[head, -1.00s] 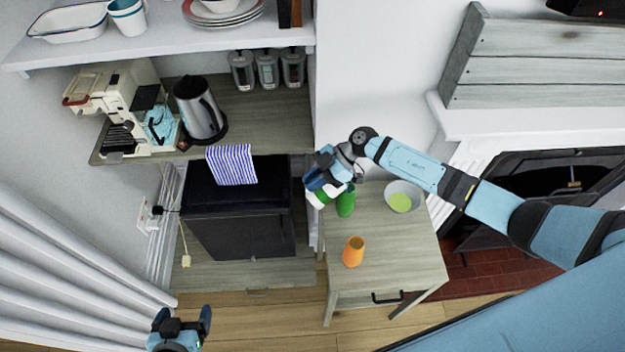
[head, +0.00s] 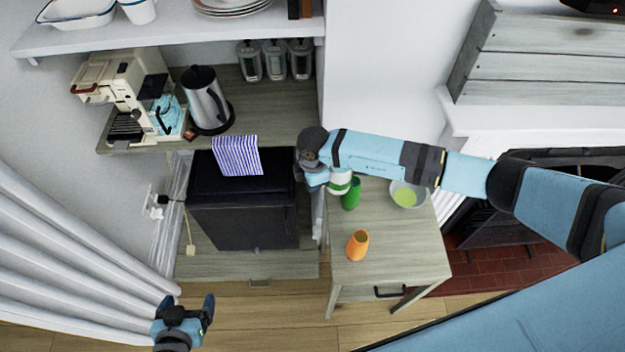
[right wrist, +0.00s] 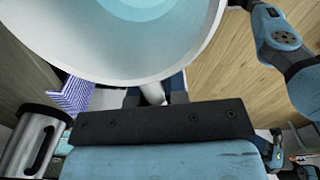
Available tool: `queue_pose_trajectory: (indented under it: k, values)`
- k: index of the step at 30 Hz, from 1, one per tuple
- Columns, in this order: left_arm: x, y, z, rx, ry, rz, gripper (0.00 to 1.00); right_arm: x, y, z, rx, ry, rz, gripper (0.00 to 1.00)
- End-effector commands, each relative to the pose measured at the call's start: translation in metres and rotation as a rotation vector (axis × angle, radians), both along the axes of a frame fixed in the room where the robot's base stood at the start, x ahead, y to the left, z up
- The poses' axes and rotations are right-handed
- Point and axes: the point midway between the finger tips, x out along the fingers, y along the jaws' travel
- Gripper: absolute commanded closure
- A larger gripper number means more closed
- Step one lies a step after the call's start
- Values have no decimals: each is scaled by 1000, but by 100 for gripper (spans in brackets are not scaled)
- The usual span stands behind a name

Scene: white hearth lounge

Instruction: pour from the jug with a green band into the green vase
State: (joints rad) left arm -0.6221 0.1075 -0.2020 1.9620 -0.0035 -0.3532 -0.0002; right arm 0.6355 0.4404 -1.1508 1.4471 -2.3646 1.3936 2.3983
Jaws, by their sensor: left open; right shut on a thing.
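The jug with a green band (head: 340,184) is white and partly hidden by my right arm in the head view. It is in my right gripper (head: 322,180), beside the green vase and close to it. In the right wrist view the pale round mouth of the jug (right wrist: 110,72) fills the top. I cannot tell if liquid is flowing. The green vase (head: 351,194) stands upright at the back left of the small wooden table. My left gripper (head: 190,305) is open and empty at the lower left, away from the table.
An orange vase (head: 357,245) stands on the table (head: 400,255) nearer the front. A pale bowl (head: 421,190) with something green inside is right of the green vase. A black cabinet (head: 240,215) with a striped cloth (head: 237,156) stands to the left.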

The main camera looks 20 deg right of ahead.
Motion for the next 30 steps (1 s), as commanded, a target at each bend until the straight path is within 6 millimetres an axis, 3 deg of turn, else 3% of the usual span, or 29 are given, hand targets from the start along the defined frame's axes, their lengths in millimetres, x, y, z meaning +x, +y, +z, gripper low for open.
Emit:
queue_pose_trajectory:
  k: [11,24,30]
  values:
    - [0,0,0,0,0,0,12,0,-1,2,-18,-1,0,100]
    - [0,0,0,0,0,0,12,0,-1,38,-16,-2,0,100]
    - [0,0,0,0,0,0,12,0,-1,40,-17,-1,0,100]
